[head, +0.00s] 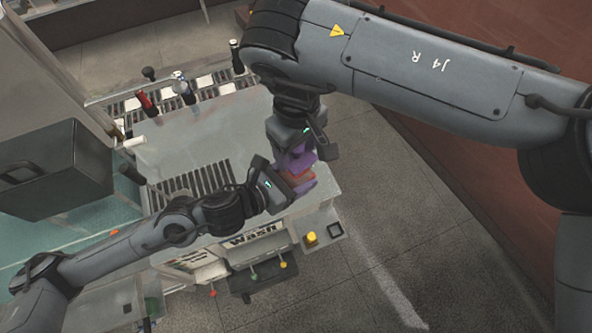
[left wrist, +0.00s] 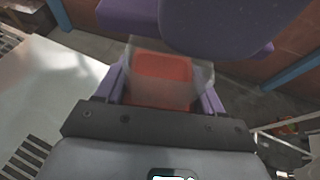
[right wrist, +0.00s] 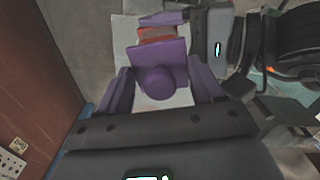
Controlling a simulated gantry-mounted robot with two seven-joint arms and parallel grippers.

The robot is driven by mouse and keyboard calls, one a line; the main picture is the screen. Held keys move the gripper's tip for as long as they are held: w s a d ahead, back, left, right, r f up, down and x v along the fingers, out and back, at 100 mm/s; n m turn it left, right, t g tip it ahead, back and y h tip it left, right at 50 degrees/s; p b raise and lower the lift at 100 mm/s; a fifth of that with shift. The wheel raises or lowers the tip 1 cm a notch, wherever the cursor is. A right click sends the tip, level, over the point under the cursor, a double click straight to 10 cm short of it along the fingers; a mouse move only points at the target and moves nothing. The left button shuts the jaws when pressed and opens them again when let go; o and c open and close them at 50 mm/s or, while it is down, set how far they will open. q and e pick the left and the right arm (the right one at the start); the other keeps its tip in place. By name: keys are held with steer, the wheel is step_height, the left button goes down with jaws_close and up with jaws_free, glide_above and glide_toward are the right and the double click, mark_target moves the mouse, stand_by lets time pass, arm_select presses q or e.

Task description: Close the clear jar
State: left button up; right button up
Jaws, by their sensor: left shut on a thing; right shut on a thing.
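The clear jar (left wrist: 196,75) has a translucent body with red-orange contents. My left gripper (head: 297,185) is shut on it; its purple fingers flank the jar in the left wrist view. My right gripper (head: 302,152) is shut on a purple lid (right wrist: 153,52) by its round knob (right wrist: 158,81). In the left wrist view, large purple shapes stand just above the jar and overlap its top edge. In the right wrist view, the jar's red part (right wrist: 157,34) shows past the lid's edge. Whether lid and jar touch is hidden.
Both grippers meet above the right end of a grey workbench (head: 215,135) with a dark slotted grate (head: 190,185). Several hand tools (head: 146,101) stand along its back edge. A dark box (head: 55,170) is at left. Open floor (head: 425,220) lies to the right.

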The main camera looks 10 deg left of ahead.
mark_target(297, 157)
steer(key=shift+f, duration=0.1)
stand_by(0.5)
steer(key=shift+f, duration=0.75)
steer(key=shift+f, duration=0.6)
steer(key=o, duration=1.2)
steer(key=shift+s, duration=0.1)
step_height(297, 157, up, 12)
stand_by(0.5)
